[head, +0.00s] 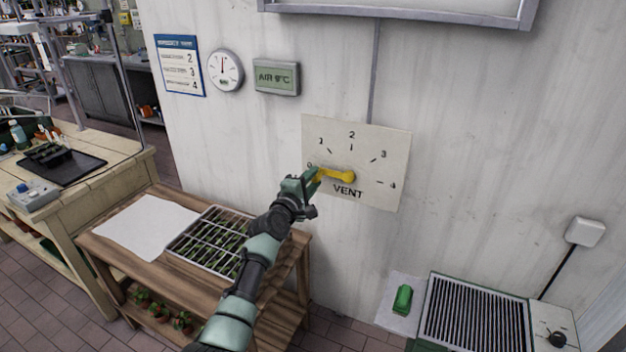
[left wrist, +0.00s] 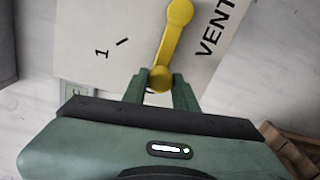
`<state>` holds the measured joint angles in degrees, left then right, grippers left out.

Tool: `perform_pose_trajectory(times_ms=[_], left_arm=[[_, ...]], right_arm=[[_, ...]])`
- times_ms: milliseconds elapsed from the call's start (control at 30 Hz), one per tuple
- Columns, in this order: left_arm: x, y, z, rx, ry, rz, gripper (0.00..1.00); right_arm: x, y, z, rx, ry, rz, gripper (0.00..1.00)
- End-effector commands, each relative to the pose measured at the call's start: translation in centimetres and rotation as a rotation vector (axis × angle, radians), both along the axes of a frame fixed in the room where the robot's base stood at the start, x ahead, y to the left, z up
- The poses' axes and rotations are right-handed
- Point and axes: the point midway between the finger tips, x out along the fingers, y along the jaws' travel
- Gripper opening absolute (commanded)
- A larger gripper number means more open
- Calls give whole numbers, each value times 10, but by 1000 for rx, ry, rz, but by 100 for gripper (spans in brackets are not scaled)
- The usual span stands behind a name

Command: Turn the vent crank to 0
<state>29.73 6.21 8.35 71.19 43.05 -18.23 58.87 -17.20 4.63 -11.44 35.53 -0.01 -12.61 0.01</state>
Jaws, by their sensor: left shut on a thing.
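The yellow vent crank (head: 337,175) is on the cream VENT dial plate (head: 386,150) on the wall. The dial has tick marks up to 4, with 2 at the top. The crank lies nearly level from its hub and its knob end is to the left, close to the 0 mark. My left gripper (head: 312,176) is shut on the knob end of the crank. In the left wrist view the crank (left wrist: 173,45) runs up from between the fingers of my gripper (left wrist: 160,85), and the 1 and VENT lettering show beside it. My right gripper is out of view.
A wooden bench (head: 125,258) with a seedling tray (head: 205,224) and a white sheet (head: 150,226) stands below my left arm. A grey display (head: 277,77) and round gauge (head: 225,70) hang on the wall. A green-framed grated unit (head: 475,315) is at lower right.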

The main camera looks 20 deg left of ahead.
Motion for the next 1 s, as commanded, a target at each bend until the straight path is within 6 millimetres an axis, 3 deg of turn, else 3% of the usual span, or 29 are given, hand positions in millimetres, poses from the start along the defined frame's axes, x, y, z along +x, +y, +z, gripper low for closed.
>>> perform_pose_trajectory(times_ms=[333, 367, 400, 433, 767, 1000], left_arm=[[-1, -1, -5, -6, 9, -2, 0], [-1, -1, -5, -6, 10, -2, 33], [-1, -1, -5, -6, 9, -1, 44], [-1, -1, -5, -6, 9, -1, 49], [-2, 0, -2, -5, 3, 0, 49], [-28, 1, -1, -7, 3, 1, 49]], right_arm=[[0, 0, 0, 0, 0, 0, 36], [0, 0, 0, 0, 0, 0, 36], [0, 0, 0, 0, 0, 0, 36], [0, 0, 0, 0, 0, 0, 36], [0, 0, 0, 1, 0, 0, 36], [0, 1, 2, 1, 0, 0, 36]])
